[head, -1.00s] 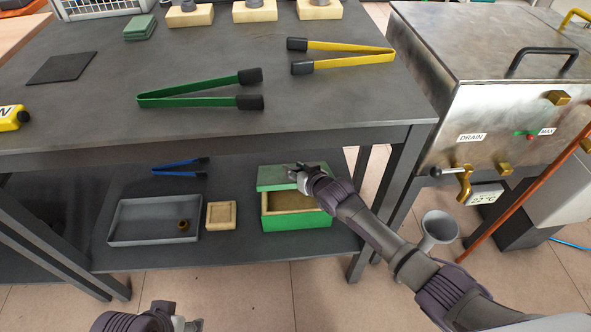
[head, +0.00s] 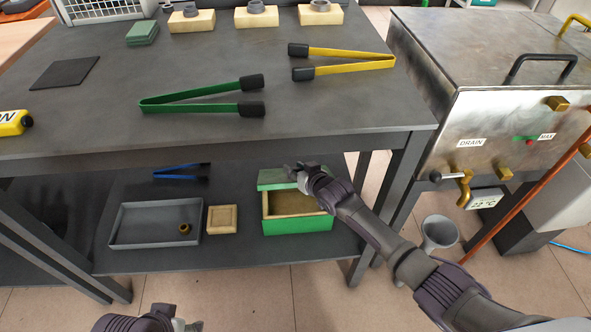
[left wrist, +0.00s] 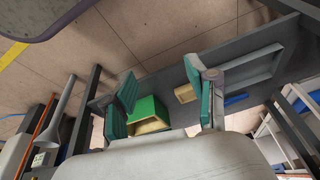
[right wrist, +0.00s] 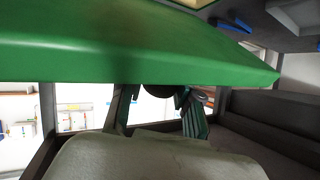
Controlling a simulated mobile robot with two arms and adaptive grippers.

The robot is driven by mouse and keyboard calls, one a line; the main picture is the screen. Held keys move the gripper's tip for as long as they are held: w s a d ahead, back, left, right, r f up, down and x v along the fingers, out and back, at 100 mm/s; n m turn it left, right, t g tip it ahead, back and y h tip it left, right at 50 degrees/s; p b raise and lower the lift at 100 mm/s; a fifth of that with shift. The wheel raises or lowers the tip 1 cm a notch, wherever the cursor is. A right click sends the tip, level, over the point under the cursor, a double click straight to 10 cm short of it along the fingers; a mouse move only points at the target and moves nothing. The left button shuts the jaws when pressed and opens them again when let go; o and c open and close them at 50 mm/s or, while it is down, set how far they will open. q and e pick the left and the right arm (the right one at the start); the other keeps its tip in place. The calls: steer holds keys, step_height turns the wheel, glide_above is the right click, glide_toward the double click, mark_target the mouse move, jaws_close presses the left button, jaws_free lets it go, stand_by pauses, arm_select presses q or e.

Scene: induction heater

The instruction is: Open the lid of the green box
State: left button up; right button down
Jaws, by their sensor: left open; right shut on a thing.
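The green box (head: 297,226) stands on the lower shelf, its pale interior showing. Its green lid (head: 272,180) is raised and tilted up at the back of the box. The lid fills the upper part of the right wrist view (right wrist: 150,50). My right gripper (head: 297,172) is at the lid's upper edge, its fingers around a dark round knob (right wrist: 158,91) on the lid. Its exact contact is partly hidden. My left gripper (head: 190,325) is low at the bottom of the head view, away from the box. Its fingers are spread and empty in the left wrist view (left wrist: 163,95).
On the lower shelf are a grey tray (head: 125,239), a small wooden block (head: 222,219) and blue tongs (head: 180,177). The tabletop edge (head: 220,147) overhangs the shelf. A metal machine (head: 490,120) and a grey funnel (head: 439,232) stand at the right.

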arm_select(q)
steer(key=shift+w+d+f, duration=0.15)
steer(key=shift+w+f, duration=0.05)
steer(key=shift+c, duration=1.3)
steer(key=w+d+f+m, duration=0.1)
steer(key=w+m, duration=0.1)
steer(key=w+d+f+m, duration=0.2)
steer(key=w+d+f+m+t+y, duration=0.1)
steer(key=w, duration=0.1)
steer(key=shift+d+f+m, duration=0.15)
steer(key=shift+d+m, duration=0.1)
steer(key=shift+m, duration=0.15)
jaws_close()
steer(key=w+d+f+m+t, duration=0.1)
steer(key=w+d+m+t, duration=0.4)
steer(key=w+d+m, duration=0.65)
steer(key=w+d+f+m+t, duration=0.1)
steer(key=w+d+m+t, duration=0.35)
steer(key=d+m, duration=0.85)
steer(key=w+a+m, duration=0.1)
steer(key=w, duration=0.2)
steer(key=w+a+m, duration=0.1)
steer(key=w, duration=0.3)
steer(key=w+a+m, duration=0.1)
steer(key=w, duration=0.3)
steer(key=shift+w+a+f+m+h, duration=0.2)
steer(key=shift+a+f+m+h, duration=0.1)
steer(key=shift+f+m+h, duration=0.1)
steer(key=shift+w+r, duration=0.25)
steer(key=shift+r, duration=0.15)
